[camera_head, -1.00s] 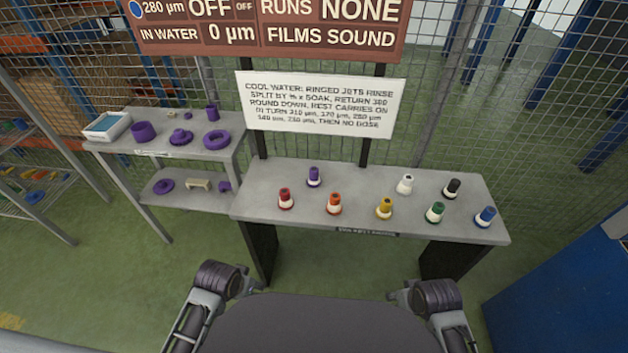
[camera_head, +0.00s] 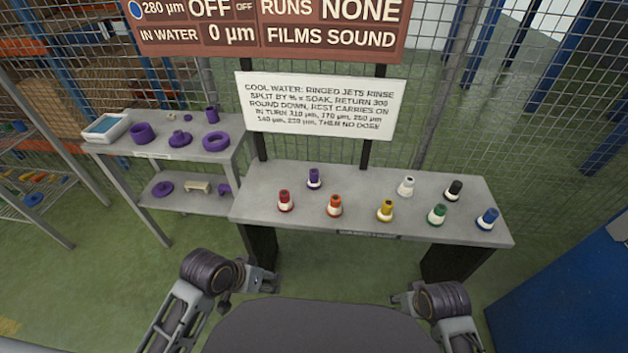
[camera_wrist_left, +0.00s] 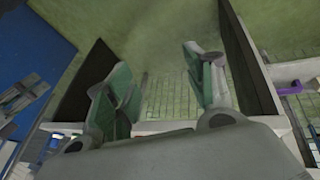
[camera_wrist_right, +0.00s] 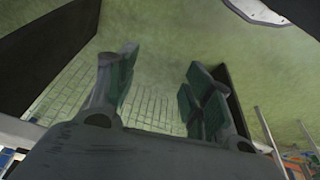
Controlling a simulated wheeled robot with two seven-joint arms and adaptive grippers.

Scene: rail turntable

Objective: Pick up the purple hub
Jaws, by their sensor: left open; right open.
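On the side table at the left, a purple flanged piece with a raised boss (camera_head: 180,138) looks like the hub. It stands between a wide purple cup (camera_head: 143,133) and a purple ring (camera_head: 216,142). A purple-topped fitting (camera_head: 314,179) stands on the main table. My left gripper (camera_head: 268,281) is low in front of the main table, far from the hub; its fingers are apart and empty in the left wrist view (camera_wrist_left: 155,82). My right gripper (camera_head: 400,301) is low at the right; its fingers are apart and empty in the right wrist view (camera_wrist_right: 160,85).
The main table (camera_head: 290,222) carries several coloured fittings. The side table (camera_head: 190,153) also holds a light tray (camera_head: 105,127) and a purple cylinder (camera_head: 212,115); its lower shelf (camera_head: 178,203) holds more purple parts. A mesh fence and sign stand behind. The floor in front is clear.

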